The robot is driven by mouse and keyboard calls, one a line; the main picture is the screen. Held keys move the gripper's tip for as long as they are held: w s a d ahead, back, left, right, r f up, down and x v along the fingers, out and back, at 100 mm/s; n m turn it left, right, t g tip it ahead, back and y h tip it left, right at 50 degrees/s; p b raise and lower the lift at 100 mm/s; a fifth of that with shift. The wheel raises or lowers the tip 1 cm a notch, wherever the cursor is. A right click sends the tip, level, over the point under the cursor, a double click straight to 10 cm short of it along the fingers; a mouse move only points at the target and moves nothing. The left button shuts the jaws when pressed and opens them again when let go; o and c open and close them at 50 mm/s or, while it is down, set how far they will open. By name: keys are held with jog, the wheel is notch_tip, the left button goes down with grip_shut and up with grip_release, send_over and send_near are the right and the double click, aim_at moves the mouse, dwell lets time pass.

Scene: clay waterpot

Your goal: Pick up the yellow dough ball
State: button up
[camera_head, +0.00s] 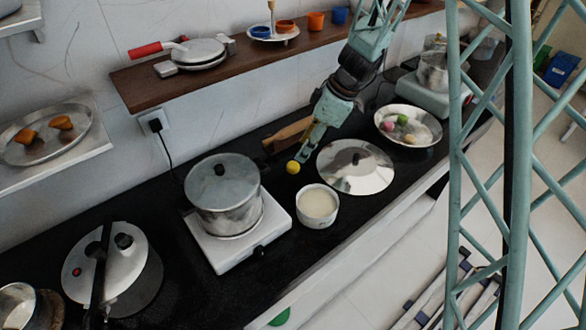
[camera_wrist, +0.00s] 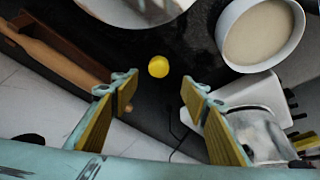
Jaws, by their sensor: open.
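The yellow dough ball (camera_head: 293,167) rests on the black counter (camera_head: 150,205), left of the shiny round lid and behind the white bowl. In the wrist view the yellow dough ball (camera_wrist: 158,66) lies ahead of the gap between the fingers, nearly centred. My gripper (camera_head: 306,155) is just right of and above the ball in the head view. In the wrist view my gripper (camera_wrist: 157,85) is open, with its two fingers spread wide and nothing between them.
A white bowl of pale batter (camera_head: 318,203), a metal lid (camera_head: 356,168) and a pot (camera_head: 223,190) on a white stove surround the ball. A brown wooden object (camera_head: 285,135) lies behind it. A plate with coloured balls (camera_head: 408,122) stands at right. A wooden shelf (camera_head: 215,70) runs above.

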aim_at(294, 164)
jog(key=shift+x, duration=2.15)
jog(key=shift+b+x, duration=0.45)
jog(key=shift+x, duration=2.15)
jog(key=shift+w+d, duration=0.1)
jog(key=shift+c, duration=0.9)
jog(key=c, duration=0.8)
